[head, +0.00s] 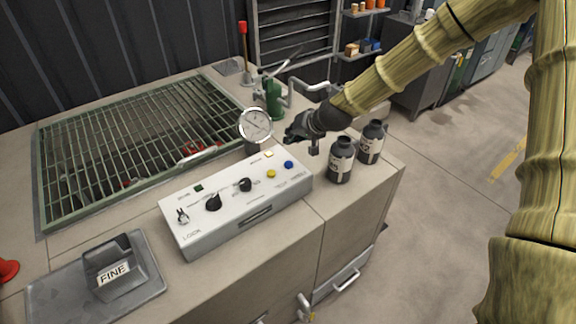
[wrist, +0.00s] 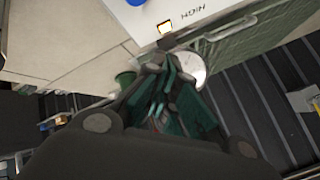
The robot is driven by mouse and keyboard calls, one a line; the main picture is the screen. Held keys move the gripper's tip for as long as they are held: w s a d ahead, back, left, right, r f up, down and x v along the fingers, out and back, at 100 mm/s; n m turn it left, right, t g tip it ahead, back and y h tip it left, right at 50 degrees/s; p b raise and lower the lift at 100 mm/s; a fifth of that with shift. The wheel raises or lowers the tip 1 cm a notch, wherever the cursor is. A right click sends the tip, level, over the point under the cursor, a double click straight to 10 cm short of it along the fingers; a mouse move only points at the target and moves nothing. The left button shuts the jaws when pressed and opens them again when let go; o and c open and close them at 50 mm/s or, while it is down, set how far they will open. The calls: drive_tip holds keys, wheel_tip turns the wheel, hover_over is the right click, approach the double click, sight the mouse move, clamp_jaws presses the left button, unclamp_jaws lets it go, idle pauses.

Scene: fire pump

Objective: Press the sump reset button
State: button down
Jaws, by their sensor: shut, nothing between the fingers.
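The white control box (head: 235,203) sits on the counter. Its top carries a yellow button (head: 271,174), a blue button (head: 288,165), a pale square button (head: 268,154), a dark green square (head: 198,188) and two black knobs. The labels are too small for me to tell which is the sump reset. My gripper (head: 290,137) is shut and empty, behind the box's right end, beside the gauge. In the wrist view my shut fingertips (wrist: 172,62) point toward the box's edge, close to a lit pale button (wrist: 165,27); the blue button (wrist: 136,2) is at the top edge.
A round gauge (head: 255,125) stands close left of my gripper. Two dark bottles (head: 341,160) (head: 371,142) stand to its right, and a green hand pump (head: 273,100) behind. A grey block marked FINE (head: 108,265) is at front left.

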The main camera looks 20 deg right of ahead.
sight(291, 161)
drive_tip(key=shift+s+f+b, duration=0.55)
drive_tip(key=shift+f+b, duration=0.05)
drive_tip(key=shift+f, duration=0.25)
drive_tip(key=f+b, duration=0.1)
drive_tip(key=f, duration=0.2)
drive_tip(key=shift+w+f+b, duration=0.2)
drive_tip(key=shift+w+b, duration=0.2)
drive_tip(key=shift+s+f+b, duration=0.2)
drive_tip(key=shift+f+b, duration=0.1)
drive_tip(key=shift+f, duration=0.15)
drive_tip(key=shift+w, duration=0.1)
drive_tip(key=shift+f, duration=0.15)
drive_tip(key=shift+f+b, duration=0.25)
drive_tip(key=shift+b, duration=0.05)
